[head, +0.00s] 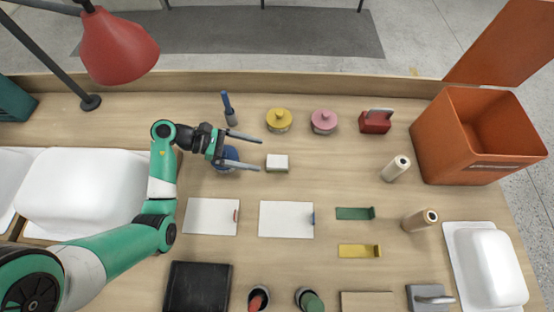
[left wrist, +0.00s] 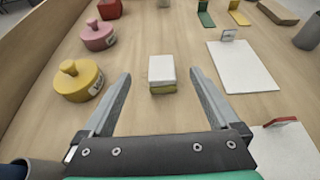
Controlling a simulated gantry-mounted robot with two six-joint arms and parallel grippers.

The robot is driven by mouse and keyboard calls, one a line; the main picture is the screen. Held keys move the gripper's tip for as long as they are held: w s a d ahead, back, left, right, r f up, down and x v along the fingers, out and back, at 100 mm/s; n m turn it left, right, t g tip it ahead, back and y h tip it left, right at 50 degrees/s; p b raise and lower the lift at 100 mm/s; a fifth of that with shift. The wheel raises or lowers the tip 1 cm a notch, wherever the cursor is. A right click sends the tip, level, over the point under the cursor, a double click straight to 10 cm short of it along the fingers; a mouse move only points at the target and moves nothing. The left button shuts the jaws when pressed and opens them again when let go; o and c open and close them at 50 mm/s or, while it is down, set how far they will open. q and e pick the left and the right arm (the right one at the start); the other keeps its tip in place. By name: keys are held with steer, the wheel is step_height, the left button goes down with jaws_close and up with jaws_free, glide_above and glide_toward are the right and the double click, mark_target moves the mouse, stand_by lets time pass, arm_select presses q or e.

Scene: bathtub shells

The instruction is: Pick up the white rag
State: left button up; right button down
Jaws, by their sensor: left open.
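The white rag (head: 277,160) looks like a small folded white block with a yellow-green layer under it. It lies on the wooden table right of the middle of my left arm's reach; it also shows in the left wrist view (left wrist: 161,69). My left gripper (head: 260,154) is open and empty, pointing right, with its fingertips just left of the rag. In the left wrist view, the rag is ahead between the two fingers (left wrist: 160,75), and no contact shows. My right gripper is in neither view.
A yellow lidded pot (head: 279,120) and a pink one (head: 323,121) stand behind the rag. A blue round thing (head: 228,154) is under my gripper. White boards (head: 286,220) lie in front. An orange bin (head: 432,140) stands at right. Bare table lies right of the rag.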

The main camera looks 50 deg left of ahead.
mark_target(287, 161)
arm_select(q)
steer(key=shift+w+a, duration=0.1)
steer(key=shift+a, duration=0.25)
steer(key=b+x, duration=0.2)
steer(key=x, duration=0.4)
steer(key=shift+w+d, duration=0.25)
steer(key=shift+d, duration=0.05)
steer(key=b+x, duration=0.1)
steer(key=x, duration=0.1)
steer(key=b+x, duration=0.1)
steer(key=x, duration=0.2)
steer(key=shift+s+d+f, duration=0.15)
steer(key=shift+s+d, duration=0.1)
steer(key=shift+s, duration=0.05)
steer(key=shift+w, duration=0.1)
steer(key=shift+c, duration=0.2)
steer(key=c, duration=1.4)
